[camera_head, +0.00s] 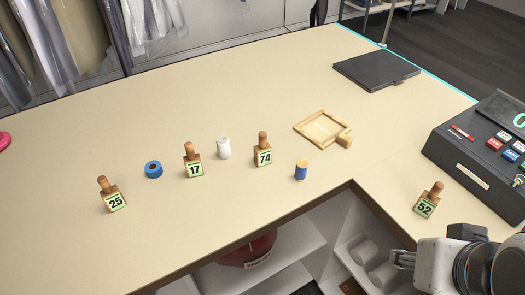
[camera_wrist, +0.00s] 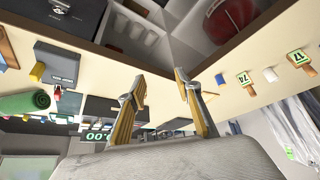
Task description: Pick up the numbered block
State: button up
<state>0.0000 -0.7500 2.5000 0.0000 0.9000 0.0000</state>
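Several wooden blocks with knobs and green number labels stand on the counter in the head view. Block 25 (camera_head: 114,203) is at the left, block 17 (camera_head: 194,169) and block 74 (camera_head: 264,157) in the middle, and block 52 (camera_head: 427,208) at the right. My gripper (camera_head: 401,261) is at the lower right, below block 52 in the picture and apart from it. In the wrist view my gripper (camera_wrist: 160,84) has its two fingers spread with nothing held between them. Block 74 (camera_wrist: 242,81) and block 17 (camera_wrist: 299,57) show upside down at the right there.
A blue tape roll (camera_head: 153,169), a white spool (camera_head: 223,148) and a blue spool (camera_head: 301,171) stand among the blocks. A wooden tray (camera_head: 304,123) and black folder (camera_head: 376,70) lie behind. A cash register (camera_head: 477,158) is at the right. The counter (camera_head: 230,90) is clear at the back.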

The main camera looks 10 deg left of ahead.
jog(key=shift+w, duration=0.1)
jog(key=w+a+f+n+t+y, duration=0.1)
jog(key=w+a+n+t, duration=0.15)
jog(key=w, duration=0.95)
jog(key=w+a+f+n+t+y, duration=0.1)
jog(key=w+a+n+t, duration=0.2)
jog(key=w, duration=0.9)
jog(key=n+t+y, duration=0.2)
jog(key=n+y, duration=0.1)
jog(key=y, duration=0.4)
send_near(263, 148)
jog(key=shift+m, duration=0.25)
jog(key=w+d+r, duration=0.1)
jog(key=w, duration=0.1)
jog(key=w+d+r, duration=0.1)
jog(key=w+d, duration=0.1)
jog(key=w+d+r, duration=0.1)
jog(key=w+d, duration=0.1)
jog(key=shift+w+d+r, duration=0.15)
jog(key=shift+w+r, duration=0.1)
jog(key=shift+r, duration=0.15)
jog(key=s+a+f+n+y, duration=0.1)
jog(key=s+a+y, duration=0.1)
jog(key=a, duration=0.3)
jog(key=shift+s+a+f+y, duration=0.2)
jog(key=shift+s+y, duration=0.15)
jog(key=shift+y, duration=0.55)
jog(key=shift+x, duration=1.3)
